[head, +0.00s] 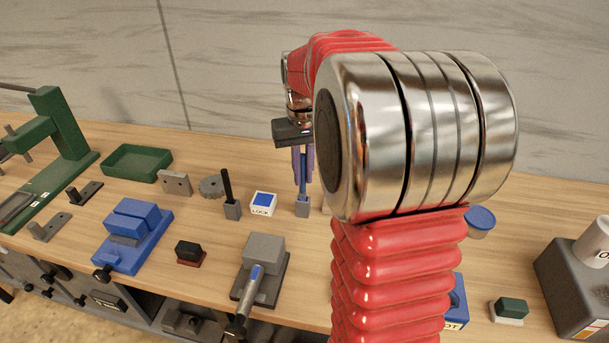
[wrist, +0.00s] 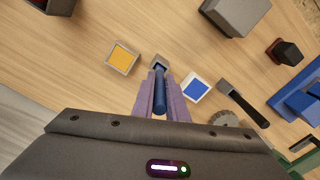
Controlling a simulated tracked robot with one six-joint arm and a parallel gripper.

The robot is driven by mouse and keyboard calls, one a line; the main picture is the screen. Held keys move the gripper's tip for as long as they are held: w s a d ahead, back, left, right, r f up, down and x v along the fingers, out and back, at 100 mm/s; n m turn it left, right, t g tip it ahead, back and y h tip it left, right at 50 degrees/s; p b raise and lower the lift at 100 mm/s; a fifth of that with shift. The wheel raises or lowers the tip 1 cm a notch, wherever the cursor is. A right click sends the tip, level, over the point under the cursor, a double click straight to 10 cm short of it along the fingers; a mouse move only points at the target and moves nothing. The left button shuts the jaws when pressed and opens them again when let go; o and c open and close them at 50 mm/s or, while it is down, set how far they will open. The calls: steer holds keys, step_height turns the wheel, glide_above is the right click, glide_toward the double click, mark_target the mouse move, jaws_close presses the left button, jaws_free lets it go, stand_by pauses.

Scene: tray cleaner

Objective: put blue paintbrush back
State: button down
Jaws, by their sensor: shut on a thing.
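The blue paintbrush (head: 302,172) is upright between the fingers of my gripper (head: 303,160), which is shut on it. In the wrist view the brush (wrist: 159,92) lies between the purple fingers of my gripper (wrist: 161,100). My arm hides the bench to the right of the block in the head view.
Further left is a black-handled tool in a grey block (head: 231,208). A yellow-topped box (wrist: 122,57) stands close by in the wrist view. Bare wood lies in front of the holder.

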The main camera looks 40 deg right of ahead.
steer(key=shift+f, duration=0.6)
steer(key=shift+f, duration=0.55)
steer(key=c, duration=1.8)
jaws_free()
steer(key=shift+o, duration=0.2)
step_height(320, 180, up, 13)
steer(key=shift+r, duration=0.1)
